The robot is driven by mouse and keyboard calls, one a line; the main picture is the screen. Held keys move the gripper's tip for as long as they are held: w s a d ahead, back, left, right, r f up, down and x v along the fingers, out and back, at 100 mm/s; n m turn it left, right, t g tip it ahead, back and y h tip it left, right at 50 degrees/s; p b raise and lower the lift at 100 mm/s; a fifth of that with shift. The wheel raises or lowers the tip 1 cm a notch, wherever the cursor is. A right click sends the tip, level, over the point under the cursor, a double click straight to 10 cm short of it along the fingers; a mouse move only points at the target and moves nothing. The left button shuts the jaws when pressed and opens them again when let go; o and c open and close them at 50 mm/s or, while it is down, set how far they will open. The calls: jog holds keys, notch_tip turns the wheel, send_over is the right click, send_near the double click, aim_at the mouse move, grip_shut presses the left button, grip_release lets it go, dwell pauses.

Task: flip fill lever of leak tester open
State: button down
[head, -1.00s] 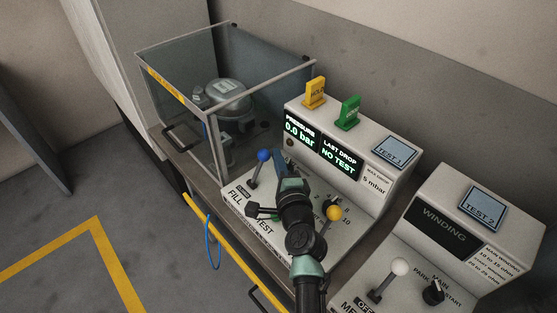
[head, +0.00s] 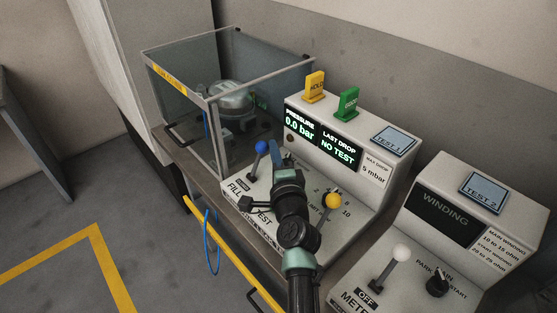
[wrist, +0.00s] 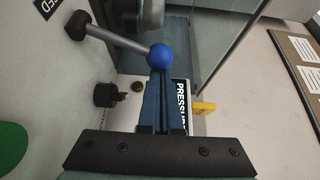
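The leak tester (head: 368,180) is a light grey console reading 0.0 bar and NO TEST. Its fill lever has a blue ball knob (head: 262,147) on a grey rod above the FILL label. In the wrist view the blue knob (wrist: 160,57) sits straight ahead of the fingertips, and its rod runs left to a dark pivot. My gripper (head: 277,152) is beside the knob, on its right in the head view. Its blue fingers (wrist: 160,85) are together with nothing between them. I cannot tell whether they touch the knob. My arm hides part of the panel.
A glass enclosure (head: 213,97) holding a compressor (head: 232,97) stands behind the lever. A yellow-knobbed lever (head: 333,200) is right of my arm. Yellow (head: 314,85) and green (head: 348,103) tags stand on top. The winding tester (head: 445,215) is at right.

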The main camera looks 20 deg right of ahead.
jog(key=shift+s+a+f+n+t+b, duration=0.15)
jog(key=shift+a+n+t+b, duration=0.25)
jog(key=shift+b, duration=0.75)
jog(key=a+n+b, duration=0.1)
jog(key=b, duration=0.2)
jog(key=a+n+t+b, duration=0.1)
jog(key=b, duration=0.2)
jog(key=s+a+n+b, duration=0.1)
jog(key=n+b, duration=0.1)
jog(key=b, duration=0.1)
jog(key=shift+r+t+b, duration=0.25)
jog(key=shift+t+b, duration=0.1)
jog(key=shift+t, duration=0.05)
jog(key=n+b, duration=0.1)
jog(key=b, duration=0.2)
jog(key=a+n+t+y+b, duration=0.1)
jog(key=b, duration=0.2)
jog(key=s+a+n+b, duration=0.1)
jog(key=b, duration=0.1)
jog(key=shift+a+n+t+b, duration=0.15)
jog(key=shift+n+t+b, duration=0.15)
jog(key=shift+n+b, duration=0.1)
jog(key=shift+s+a+r+n+y+b, duration=0.1)
jog(key=shift+a+r+n+y+b, duration=0.05)
jog(key=shift+a+n+y+b, duration=0.4)
jog(key=shift+s+a+r, duration=0.1)
jog(key=shift+a+r, duration=0.05)
jog(key=shift+a, duration=0.15)
jog(key=shift+s, duration=0.1)
